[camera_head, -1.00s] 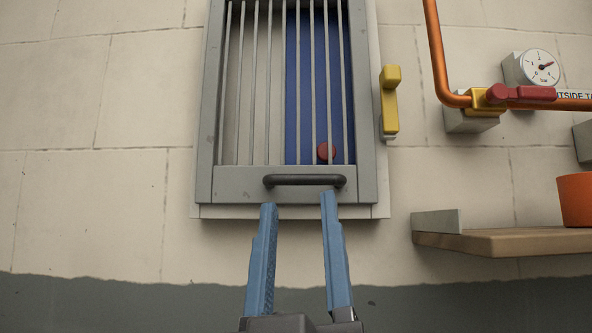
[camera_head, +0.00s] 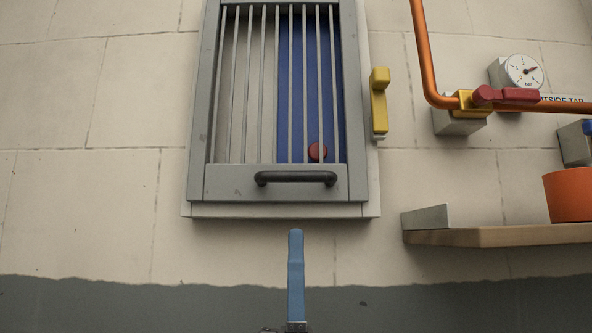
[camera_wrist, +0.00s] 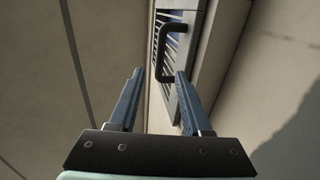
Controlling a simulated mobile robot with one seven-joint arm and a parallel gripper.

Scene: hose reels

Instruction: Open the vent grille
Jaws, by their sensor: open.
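The vent grille (camera_head: 277,183) is a grey barred frame on the wall in the head view, lying flat in its surround. A black bar handle (camera_head: 296,178) runs across its lower rail. In the wrist view the handle (camera_wrist: 161,52) lies ahead, roughly between the fingertips in the picture. A yellow latch-like piece (camera_head: 379,105) stands upright just right of the grille. My gripper (camera_head: 295,232) is below the grille, apart from the handle; one blue finger shows edge-on. In the wrist view my gripper (camera_wrist: 159,73) is open and empty, with both fingers visible.
Behind the bars are a blue panel (camera_head: 292,90) and a red round piece (camera_head: 318,152). To the right are an orange pipe (camera_head: 420,50), a red-handled valve (camera_head: 505,96), a gauge (camera_head: 523,71) and a wooden shelf (camera_head: 490,237) with an orange pot (camera_head: 572,196). The wall left of the grille is clear.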

